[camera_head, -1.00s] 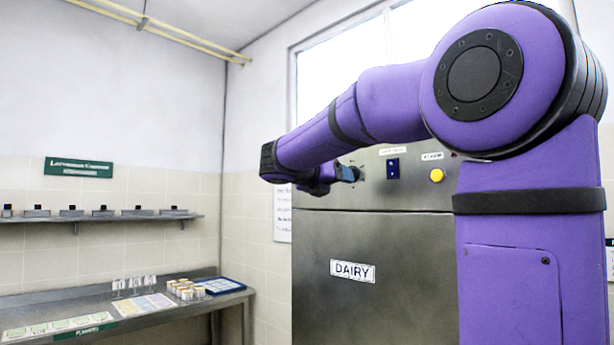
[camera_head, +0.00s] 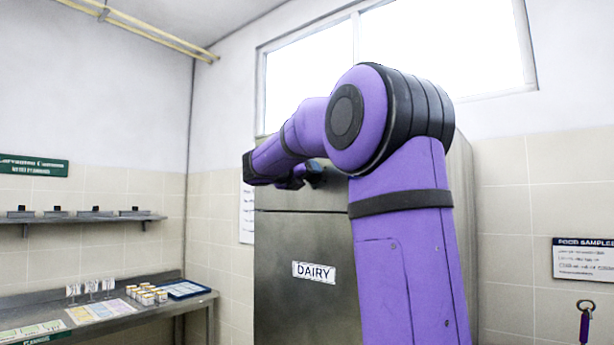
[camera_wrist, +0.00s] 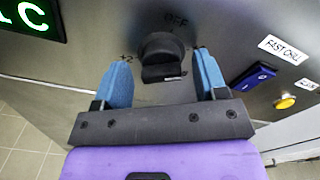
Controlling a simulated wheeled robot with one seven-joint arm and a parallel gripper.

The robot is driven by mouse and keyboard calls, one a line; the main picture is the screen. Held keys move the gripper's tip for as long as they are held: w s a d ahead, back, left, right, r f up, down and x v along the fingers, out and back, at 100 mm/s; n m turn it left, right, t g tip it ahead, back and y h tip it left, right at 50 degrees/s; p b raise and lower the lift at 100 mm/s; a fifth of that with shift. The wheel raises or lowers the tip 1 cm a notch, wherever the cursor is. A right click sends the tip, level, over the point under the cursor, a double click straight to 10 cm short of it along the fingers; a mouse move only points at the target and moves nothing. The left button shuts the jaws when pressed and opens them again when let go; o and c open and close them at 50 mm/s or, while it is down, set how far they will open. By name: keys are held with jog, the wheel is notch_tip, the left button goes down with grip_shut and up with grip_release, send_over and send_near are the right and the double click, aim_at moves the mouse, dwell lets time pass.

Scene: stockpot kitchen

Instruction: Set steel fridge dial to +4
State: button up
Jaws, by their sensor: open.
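The steel fridge (camera_head: 300,238) with a DAIRY label stands behind my arm in the head view. Its dark round dial (camera_wrist: 161,47) shows in the wrist view, with OFF printed above it and +2 at its left. A +4 mark cannot be made out, and which mark the dial points to is unclear. My gripper (camera_wrist: 161,61) is open, with one blue finger on each side of the dial. Whether the fingers touch it cannot be told. In the head view my gripper (camera_head: 315,174) is partly hidden by my arm, and the dial is hidden.
A green display (camera_wrist: 28,15), a blue FAST CHILL switch (camera_wrist: 254,76) and a yellow button (camera_wrist: 285,101) are on the same panel. A steel counter (camera_head: 190,302) with small jars (camera_head: 147,294) and a shelf (camera_head: 85,218) are at the left.

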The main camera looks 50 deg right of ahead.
jog(key=shift+d, duration=0.4)
jog(key=shift+c, duration=0.3)
jog(key=c, duration=0.8)
